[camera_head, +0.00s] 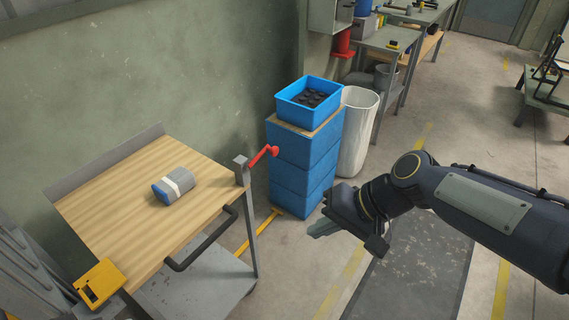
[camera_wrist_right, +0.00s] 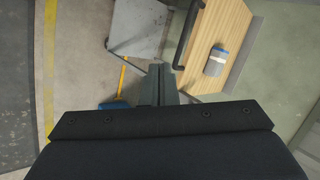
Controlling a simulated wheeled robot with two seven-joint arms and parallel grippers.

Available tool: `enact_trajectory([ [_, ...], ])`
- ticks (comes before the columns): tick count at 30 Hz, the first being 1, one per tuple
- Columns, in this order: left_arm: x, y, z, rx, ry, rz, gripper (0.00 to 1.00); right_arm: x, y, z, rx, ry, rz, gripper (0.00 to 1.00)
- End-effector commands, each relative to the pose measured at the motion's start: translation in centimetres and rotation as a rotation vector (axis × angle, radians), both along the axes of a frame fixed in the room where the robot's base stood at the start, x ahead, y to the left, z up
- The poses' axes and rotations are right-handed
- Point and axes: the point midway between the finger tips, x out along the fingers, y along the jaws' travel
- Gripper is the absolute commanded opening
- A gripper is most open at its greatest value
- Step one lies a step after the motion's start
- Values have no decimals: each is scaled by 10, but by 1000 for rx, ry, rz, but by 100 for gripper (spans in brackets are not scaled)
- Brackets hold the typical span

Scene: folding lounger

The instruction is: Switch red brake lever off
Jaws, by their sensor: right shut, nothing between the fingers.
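The red brake lever (camera_head: 264,156) sticks out from a grey post at the right corner of the wooden-topped cart (camera_head: 121,206). It slants up to the right and ends in a red knob. My right gripper (camera_head: 314,232) is to the right of the lever and apart from it. Its fingers are together and empty, and they also show in the right wrist view (camera_wrist_right: 160,72). The lever cannot be made out in the right wrist view. My left gripper is not in view.
A blue-and-grey canister (camera_head: 174,186) lies on the cart top. A dark handle (camera_head: 205,245) runs along the cart's front edge. Stacked blue crates (camera_head: 300,165) and a white bin (camera_head: 358,130) stand behind the lever.

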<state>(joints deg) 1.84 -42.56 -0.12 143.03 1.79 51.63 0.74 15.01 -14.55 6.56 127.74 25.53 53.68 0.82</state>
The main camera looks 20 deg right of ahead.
Motion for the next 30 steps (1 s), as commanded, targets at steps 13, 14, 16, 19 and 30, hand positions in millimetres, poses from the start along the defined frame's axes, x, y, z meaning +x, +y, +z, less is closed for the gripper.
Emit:
enact_trajectory([
  [13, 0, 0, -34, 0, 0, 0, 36, 216, -37, -107, 969, 387, -502, 0],
  [14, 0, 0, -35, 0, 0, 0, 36, 227, -45, -116, 1032, 399, -541, 0],
  [16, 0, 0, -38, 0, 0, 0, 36, 247, -64, -138, 1163, 421, -625, 0],
  [19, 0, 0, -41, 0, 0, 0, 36, 267, -88, -164, 1308, 437, -723, 0],
  [30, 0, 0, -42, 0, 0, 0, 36, 282, -112, -189, 1441, 445, -819, 0],
])
